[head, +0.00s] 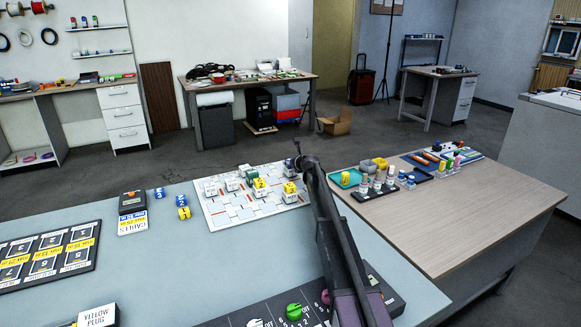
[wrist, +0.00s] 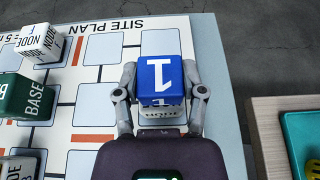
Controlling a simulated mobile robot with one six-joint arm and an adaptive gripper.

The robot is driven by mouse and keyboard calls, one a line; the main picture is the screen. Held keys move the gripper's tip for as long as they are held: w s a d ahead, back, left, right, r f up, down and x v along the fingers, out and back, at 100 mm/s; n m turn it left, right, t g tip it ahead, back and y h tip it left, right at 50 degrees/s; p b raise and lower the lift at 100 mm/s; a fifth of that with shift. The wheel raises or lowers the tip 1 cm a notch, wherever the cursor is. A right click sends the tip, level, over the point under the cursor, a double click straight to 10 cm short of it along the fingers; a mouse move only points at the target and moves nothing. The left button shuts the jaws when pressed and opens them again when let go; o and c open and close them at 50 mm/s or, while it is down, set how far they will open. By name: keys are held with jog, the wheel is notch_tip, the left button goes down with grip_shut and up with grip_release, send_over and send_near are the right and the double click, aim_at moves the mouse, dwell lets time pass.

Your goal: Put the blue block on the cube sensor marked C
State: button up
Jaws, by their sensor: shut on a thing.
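In the wrist view my gripper (wrist: 160,92) is shut on a blue block (wrist: 162,74) with a white 1 on it. Directly below the block is a white cube sensor (wrist: 158,116) marked NODE; its letter is hidden, so I cannot tell whether it is C. I cannot tell whether the block touches this cube. In the head view my gripper (head: 300,160) is over the far right corner of the site plan board (head: 222,213), and the blue block is hard to make out there.
In the wrist view a white cube marked NODE F (wrist: 42,43) and a green BASE block (wrist: 27,97) stand at left. In the head view yellow blocks (head: 259,183) sit on white cubes on the board. Loose blue blocks (head: 160,193) lie left of it. A wooden table (head: 450,215) stands right.

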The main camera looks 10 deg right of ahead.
jog(key=shift+f, duration=0.15)
jog(key=o, duration=1)
jog(key=shift+s+r, duration=0.2)
jog(key=shift+r, duration=0.1)
jog(key=p+v, duration=0.4)
jog(key=v, duration=0.7)
jog(key=shift+s+d+r+p, duration=0.1)
jog(key=shift+s+d+p, duration=0.05)
jog(key=shift+s+p, duration=0.15)
jog(key=shift+w, duration=0.1)
